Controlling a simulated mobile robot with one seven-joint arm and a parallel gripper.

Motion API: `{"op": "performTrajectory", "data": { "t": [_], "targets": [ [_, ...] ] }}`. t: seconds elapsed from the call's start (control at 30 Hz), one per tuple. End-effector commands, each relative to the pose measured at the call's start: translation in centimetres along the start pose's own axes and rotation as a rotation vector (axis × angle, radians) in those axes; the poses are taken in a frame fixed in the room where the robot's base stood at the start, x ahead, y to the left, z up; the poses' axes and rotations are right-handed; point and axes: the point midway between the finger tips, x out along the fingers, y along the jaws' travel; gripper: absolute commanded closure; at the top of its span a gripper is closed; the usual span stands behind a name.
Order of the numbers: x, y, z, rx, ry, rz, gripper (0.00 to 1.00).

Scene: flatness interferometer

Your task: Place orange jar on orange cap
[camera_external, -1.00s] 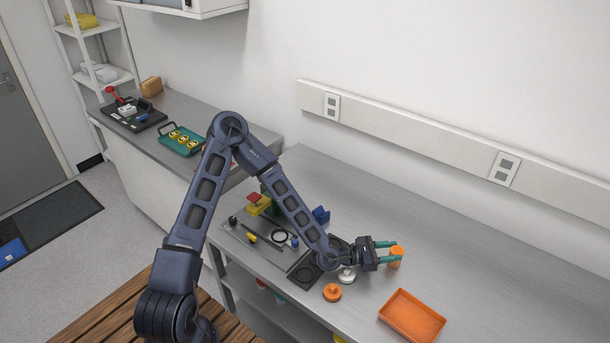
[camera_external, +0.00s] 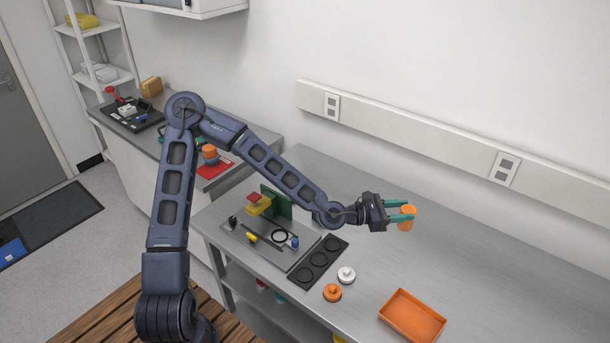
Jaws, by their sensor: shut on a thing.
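My gripper (camera_external: 402,212) is shut on the orange jar (camera_external: 408,219), a small orange cylinder, and holds it above the back part of the steel bench. The teal fingers lie on either side of the jar. The orange cap (camera_external: 332,292), a round disc with a raised knob, lies on the bench near its front edge, down and to the left of the jar. The jar and cap are well apart.
A white cap (camera_external: 346,274) lies close beside the orange cap. A black holder with round recesses (camera_external: 318,262) is to their left, next to a grey tray with small parts (camera_external: 262,247). An orange tray (camera_external: 412,316) stands to the right. The bench between is clear.

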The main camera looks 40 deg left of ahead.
Motion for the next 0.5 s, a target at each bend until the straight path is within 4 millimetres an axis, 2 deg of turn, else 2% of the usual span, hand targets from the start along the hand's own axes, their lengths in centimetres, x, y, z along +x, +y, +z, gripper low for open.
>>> {"op": "performTrajectory", "data": {
  "t": [0.13, 0.37, 0.5],
  "targets": [
    [0.0, 0.0, 1.1, 0.001, -0.001, -0.001, 0.83],
    [0.0, 0.0, 1.4, 0.0, 0.0, 0.0, 0.83],
    [-0.1, 1.3, 0.9, 0.0, 0.001, 0.025, 0.83]
  ]
}}
